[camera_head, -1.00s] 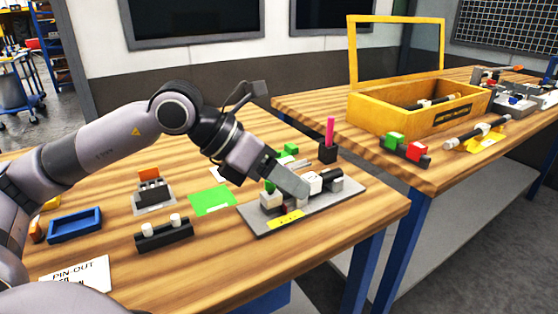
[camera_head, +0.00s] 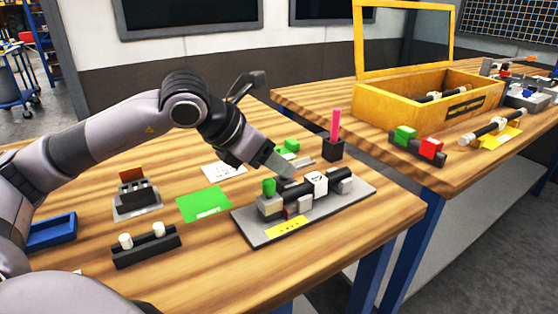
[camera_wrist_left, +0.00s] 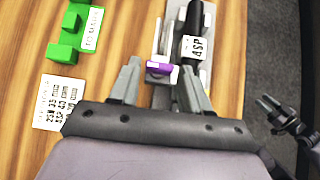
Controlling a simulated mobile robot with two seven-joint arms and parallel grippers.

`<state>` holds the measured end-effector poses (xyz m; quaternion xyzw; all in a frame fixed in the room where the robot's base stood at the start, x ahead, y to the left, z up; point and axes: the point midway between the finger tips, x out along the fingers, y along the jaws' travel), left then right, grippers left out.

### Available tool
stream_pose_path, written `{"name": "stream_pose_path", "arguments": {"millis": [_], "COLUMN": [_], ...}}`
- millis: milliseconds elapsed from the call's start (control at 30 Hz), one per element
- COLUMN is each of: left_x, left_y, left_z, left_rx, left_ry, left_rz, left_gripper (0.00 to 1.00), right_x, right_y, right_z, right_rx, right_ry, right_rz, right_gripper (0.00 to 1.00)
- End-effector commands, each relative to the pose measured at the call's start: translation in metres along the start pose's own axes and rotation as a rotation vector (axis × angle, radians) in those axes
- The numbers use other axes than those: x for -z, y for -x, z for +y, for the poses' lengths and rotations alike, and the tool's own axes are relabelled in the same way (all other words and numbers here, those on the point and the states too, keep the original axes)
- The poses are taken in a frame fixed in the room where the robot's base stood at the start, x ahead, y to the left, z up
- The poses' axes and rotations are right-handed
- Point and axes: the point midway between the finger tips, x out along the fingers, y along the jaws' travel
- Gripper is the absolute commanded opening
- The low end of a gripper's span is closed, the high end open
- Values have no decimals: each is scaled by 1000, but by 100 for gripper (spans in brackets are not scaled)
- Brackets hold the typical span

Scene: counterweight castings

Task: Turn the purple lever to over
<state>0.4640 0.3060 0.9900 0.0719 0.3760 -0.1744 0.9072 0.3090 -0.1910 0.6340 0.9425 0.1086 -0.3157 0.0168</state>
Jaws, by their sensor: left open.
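The purple lever (camera_wrist_left: 159,68) shows in the left wrist view as a small purple block with a pale part, between the tips of my left gripper (camera_wrist_left: 158,80). The gripper is open, with a finger on each side of it; I cannot tell whether either touches. In the head view my left gripper (camera_head: 284,165) is at the far side of the grey fixture plate (camera_head: 262,238), and the lever is hidden there. The plate carries a black bar (camera_head: 329,184), a white block marked ASP (camera_head: 316,183) and a green knob (camera_head: 269,187).
A black holder with a pink stick (camera_head: 334,148) stands behind the plate. Green blocks (camera_head: 291,146) lie close to the gripper. A green mat (camera_head: 204,204) and a black block with white pegs (camera_head: 146,246) are left. A yellow box (camera_head: 395,108) is on the other table.

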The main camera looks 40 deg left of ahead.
Motion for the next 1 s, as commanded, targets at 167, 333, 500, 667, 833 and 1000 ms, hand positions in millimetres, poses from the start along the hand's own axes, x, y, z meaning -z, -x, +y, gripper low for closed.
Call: {"name": "stream_pose_path", "arguments": {"millis": [167,333,500,667,833,1000], "left_x": [0,0,0,0,0,0], "left_y": [-15,-17,-17,-17,-17,-17], "left_z": [0,0,0,0,0,2], "left_rx": [1,0,0,0,8,44], "left_ry": [1,0,0,0,-8,-41], "left_rz": [1,0,0,0,1,-1], "left_gripper": [47,47,31,5,6,6], "right_x": [-1,-2,-2,-2,-1,0], "right_y": [0,0,-1,-1,-1,-1], "right_z": [1,1,1,1,1,0], "right_rx": [-2,-3,-3,-4,-4,-4], "right_ry": [2,2,2,1,-2,-5], "right_rz": [-2,-4,-4,-3,-1,3], "right_gripper": [43,43,43,43,43,43]}}
